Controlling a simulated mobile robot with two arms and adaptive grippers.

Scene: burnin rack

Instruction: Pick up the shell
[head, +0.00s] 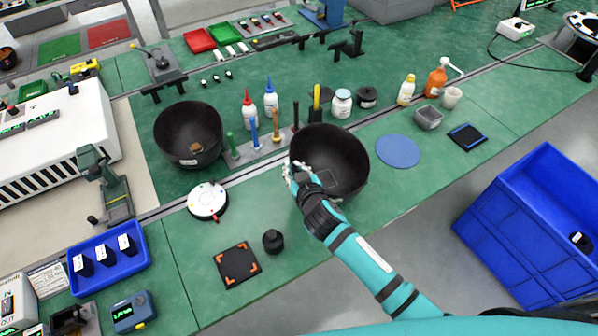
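Two black bowl-shaped shells show in the head view. One shell (345,150) is right of centre on the green bench, its open side facing up. My wrist hides part of that shell's near side. My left gripper is not in view.
Bottles and upright tools stand behind the shells. A round white fixture (207,201), a black knob-shaped weight (273,240) and a black mat with orange corners (237,265) lie in front. A blue disc (397,151) is right. A blue bin (482,222) stands beyond the bench edge.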

